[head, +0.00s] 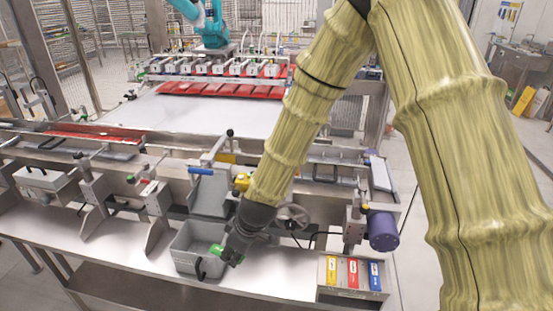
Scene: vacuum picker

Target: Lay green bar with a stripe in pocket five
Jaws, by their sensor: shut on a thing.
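My gripper (232,251) points down over the right side of a grey bin (185,262) on the steel bench. It is shut on a green bar (217,249), which shows as small green patches around the fingers. The fingers hide much of the bar, and I cannot make out its stripe. A rack (328,270) stands to the right on the bench. Yellow, red and blue bars show in it. The pocket numbers are too small to read, so I cannot tell which pocket is five.
A purple cylinder (383,230) and a grey handwheel (293,216) sit behind the rack and gripper. A black curved piece (201,268) is at the bin's front. Bare bench (285,275) lies between bin and rack.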

